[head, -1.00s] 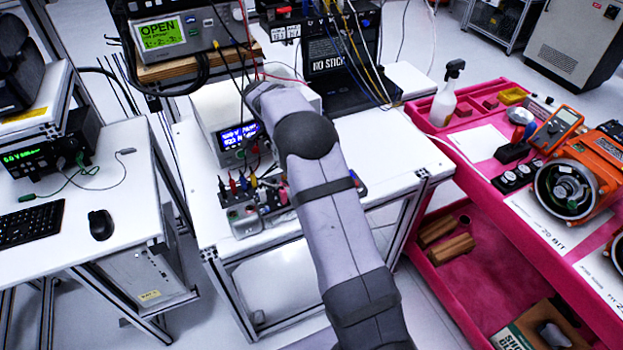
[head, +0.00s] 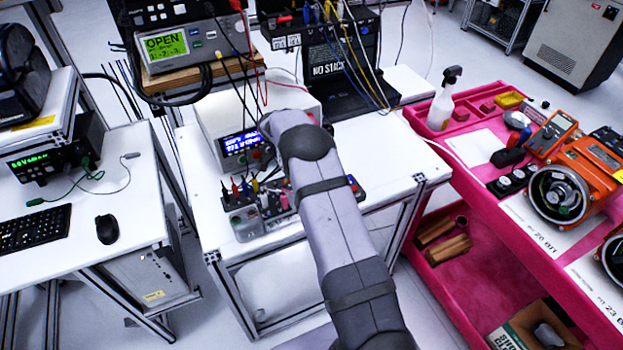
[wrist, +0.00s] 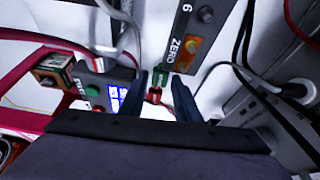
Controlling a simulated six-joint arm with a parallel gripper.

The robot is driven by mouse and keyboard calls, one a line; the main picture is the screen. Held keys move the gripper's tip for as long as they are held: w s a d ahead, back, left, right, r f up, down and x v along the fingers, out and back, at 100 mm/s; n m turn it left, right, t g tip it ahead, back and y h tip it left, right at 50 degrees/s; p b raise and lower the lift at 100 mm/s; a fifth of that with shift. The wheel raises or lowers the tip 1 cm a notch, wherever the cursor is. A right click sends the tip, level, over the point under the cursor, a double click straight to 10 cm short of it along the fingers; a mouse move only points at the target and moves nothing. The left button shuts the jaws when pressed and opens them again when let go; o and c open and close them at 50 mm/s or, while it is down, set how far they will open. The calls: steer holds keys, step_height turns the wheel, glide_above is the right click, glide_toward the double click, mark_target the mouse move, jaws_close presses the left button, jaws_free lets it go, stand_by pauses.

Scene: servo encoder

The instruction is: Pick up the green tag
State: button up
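In the wrist view my gripper (wrist: 163,98) shows as two dark fingers with a gap between them; it is open. A small green piece (wrist: 159,75) lies just beyond the gap, below a dark panel marked ZERO. It may be the green tag, but it is too small to be sure. A small red piece (wrist: 154,95) shows between the fingertips; I cannot tell whether a finger touches it. In the head view my arm hides the gripper, and I cannot make out the tag there.
A white instrument with a blue display (head: 238,143) stands beside my arm on the white bench. A connector block with coloured plugs (head: 243,213) sits near its front edge. Cables hang from the upper instruments. A pink cart (head: 463,180) stands on the right.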

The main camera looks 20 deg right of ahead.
steer(key=shift+d+f, duration=0.1)
steer(key=shift+f, duration=0.05)
jaws_close()
